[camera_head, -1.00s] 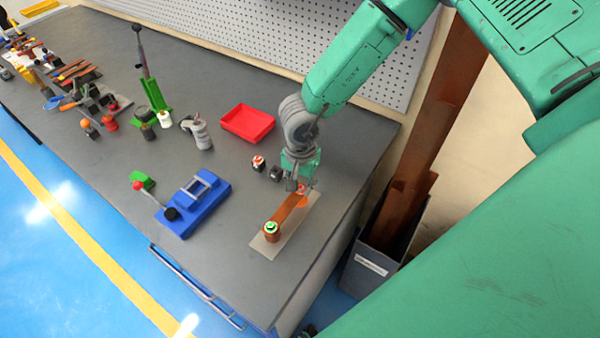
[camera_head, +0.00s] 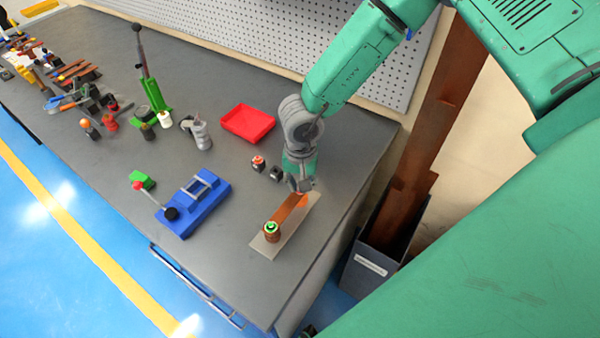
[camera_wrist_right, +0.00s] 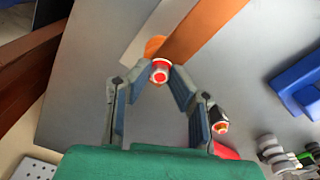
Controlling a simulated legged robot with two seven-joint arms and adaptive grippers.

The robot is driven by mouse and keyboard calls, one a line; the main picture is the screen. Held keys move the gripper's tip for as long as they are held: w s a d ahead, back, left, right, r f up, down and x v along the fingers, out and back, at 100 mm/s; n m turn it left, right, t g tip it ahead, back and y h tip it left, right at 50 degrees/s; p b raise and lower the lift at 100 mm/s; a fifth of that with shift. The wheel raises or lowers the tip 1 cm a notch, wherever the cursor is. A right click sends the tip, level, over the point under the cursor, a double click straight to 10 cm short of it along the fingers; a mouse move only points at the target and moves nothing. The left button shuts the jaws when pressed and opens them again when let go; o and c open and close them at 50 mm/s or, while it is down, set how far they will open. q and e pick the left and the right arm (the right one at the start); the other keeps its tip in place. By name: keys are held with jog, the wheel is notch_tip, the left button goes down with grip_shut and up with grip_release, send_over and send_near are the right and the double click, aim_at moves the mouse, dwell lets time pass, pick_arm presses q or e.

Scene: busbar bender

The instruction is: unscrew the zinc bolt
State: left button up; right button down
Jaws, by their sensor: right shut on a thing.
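A copper bar (camera_head: 287,210) lies on a light plate (camera_head: 262,246) near the table's right edge. A green-topped bolt (camera_head: 271,229) stands at its near end. My right gripper (camera_head: 301,186) is over the bar's far end, pointing down. In the right wrist view its fingertips (camera_wrist_right: 160,75) are closed around a small red-topped bolt with a pale rim (camera_wrist_right: 159,71). An orange round piece (camera_wrist_right: 154,46) shows just beyond it, beside the copper bar (camera_wrist_right: 205,28). The lower part of the held bolt is hidden. My left gripper is not in view.
A red tray (camera_head: 247,123) and two small dark parts (camera_head: 266,168) lie behind and left of the gripper. A blue bender (camera_head: 193,203) stands to the left. A grey bin (camera_head: 366,262) with copper stock stands beyond the table's right edge.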

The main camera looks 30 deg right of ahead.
jog(key=shift+n, duration=1.1)
jog(key=shift+n, duration=1.2)
jog(key=n, duration=0.3)
jog(key=n, duration=0.2)
jog(key=shift+n, duration=0.3)
jog(key=n, duration=0.3)
jog(key=shift+n, duration=0.3)
